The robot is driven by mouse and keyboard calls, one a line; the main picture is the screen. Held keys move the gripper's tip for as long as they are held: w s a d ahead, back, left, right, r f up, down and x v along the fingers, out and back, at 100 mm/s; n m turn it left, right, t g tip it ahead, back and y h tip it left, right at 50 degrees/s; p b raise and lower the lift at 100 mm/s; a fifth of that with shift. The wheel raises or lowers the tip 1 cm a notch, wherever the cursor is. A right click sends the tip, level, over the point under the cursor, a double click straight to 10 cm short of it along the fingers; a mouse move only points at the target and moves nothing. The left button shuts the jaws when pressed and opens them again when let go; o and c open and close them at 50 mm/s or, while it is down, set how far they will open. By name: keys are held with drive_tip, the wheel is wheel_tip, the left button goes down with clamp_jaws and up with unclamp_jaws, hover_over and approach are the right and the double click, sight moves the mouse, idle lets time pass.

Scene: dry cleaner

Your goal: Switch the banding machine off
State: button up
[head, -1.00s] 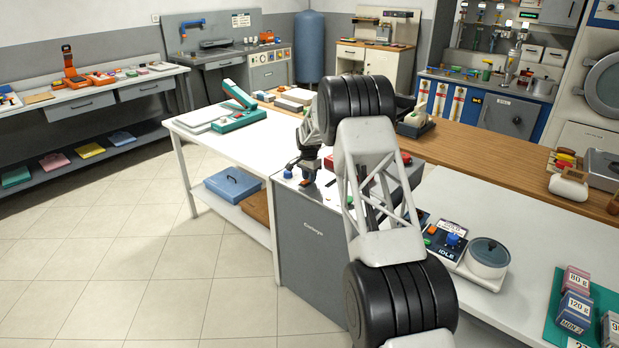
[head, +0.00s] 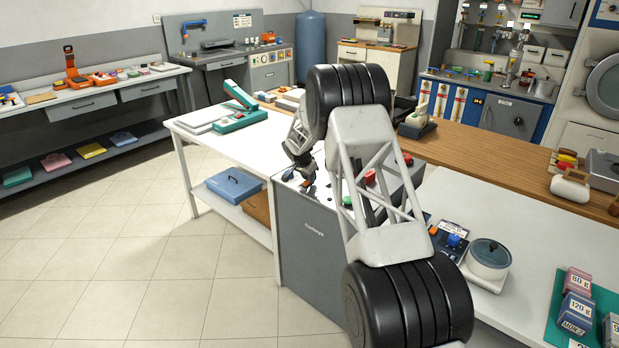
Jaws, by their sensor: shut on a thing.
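The banding machine appears to be the grey cabinet (head: 315,262) with lettering on its front, standing at the end of the white table. Its light top carries small controls, with a red part (head: 370,177) and a green one (head: 347,201) showing behind my arm. My gripper (head: 305,182) is low over the left part of that top, fingers pointing down. It is shut on a small control there. The fingers hide most of that control, so its setting cannot be read. My arm covers much of the cabinet's right side.
A green-and-white device (head: 240,119) stands on the white table (head: 190,128) to the left. A blue box (head: 235,185) sits on the shelf below. To the right are a control box with a blue knob (head: 453,240) and a round lidded pot (head: 488,257).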

sight(304, 184)
drive_tip(key=shift+f, duration=0.1)
drive_tip(key=o, duration=0.9)
drive_tip(key=shift+v, duration=3.95)
